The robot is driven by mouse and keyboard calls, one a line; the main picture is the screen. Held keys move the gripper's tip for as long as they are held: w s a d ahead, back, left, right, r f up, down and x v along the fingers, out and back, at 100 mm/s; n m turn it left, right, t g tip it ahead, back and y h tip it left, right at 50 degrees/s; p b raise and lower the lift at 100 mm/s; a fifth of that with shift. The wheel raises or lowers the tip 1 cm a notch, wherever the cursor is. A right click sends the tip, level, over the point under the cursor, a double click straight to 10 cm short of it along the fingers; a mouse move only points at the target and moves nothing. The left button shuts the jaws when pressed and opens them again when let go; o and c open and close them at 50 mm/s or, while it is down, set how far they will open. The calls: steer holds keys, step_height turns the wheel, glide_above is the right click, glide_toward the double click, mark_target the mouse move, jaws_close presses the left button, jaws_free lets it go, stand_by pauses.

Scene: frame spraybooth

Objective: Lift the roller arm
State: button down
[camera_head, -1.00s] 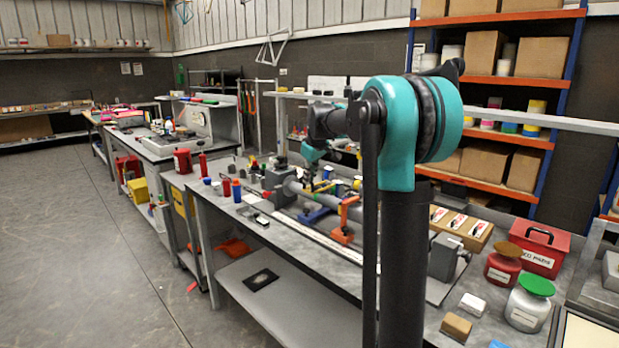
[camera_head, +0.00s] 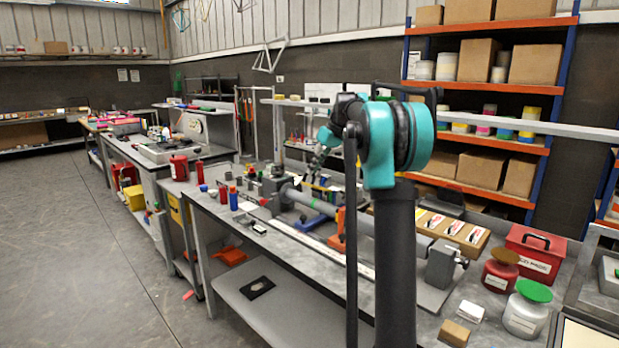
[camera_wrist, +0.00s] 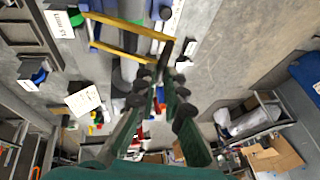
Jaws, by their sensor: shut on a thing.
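In the wrist view, a frame of two yellow bars (camera_wrist: 125,24) joined by a dark end bar (camera_wrist: 166,52) shows above the bench; I take it to be the roller arm. My gripper (camera_wrist: 166,73) has its dark fingertips close together at this dark end bar and is shut on it. A grey tube (camera_wrist: 127,72) runs beneath, partly hidden by the fingers. In the head view, my gripper is small and partly hidden behind my arm, over the back of the bench. The grey roller tube (camera_head: 318,198) lies there along the bench, with an orange support (camera_head: 337,240) near it.
The bench (camera_head: 398,312) holds a red box (camera_head: 535,254), a green-lidded jar (camera_head: 525,312) and a dark-red jar (camera_head: 499,272) at the right. Red and blue containers (camera_head: 233,200) stand at the left. Orange shelves (camera_head: 487,84) stand behind. The floor at left is open.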

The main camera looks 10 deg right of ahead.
steer(key=w+d+r, duration=0.2)
steer(key=w+d, duration=0.2)
steer(key=d, duration=0.2)
steer(key=shift+w+d+r+g+y, duration=0.3)
steer(key=shift+w+r+y, duration=0.05)
steer(key=shift+r+y, duration=0.05)
steer(key=shift+w+d, duration=0.1)
steer(key=shift+d, duration=0.05)
steer(key=c, duration=1.6)
jaws_free()
steer(key=shift+w+d+f, duration=0.1)
steer(key=shift+d, duration=0.1)
steer(key=shift+a+r, duration=0.2)
steer(key=v, duration=0.7)
steer(key=shift+r, duration=0.2)
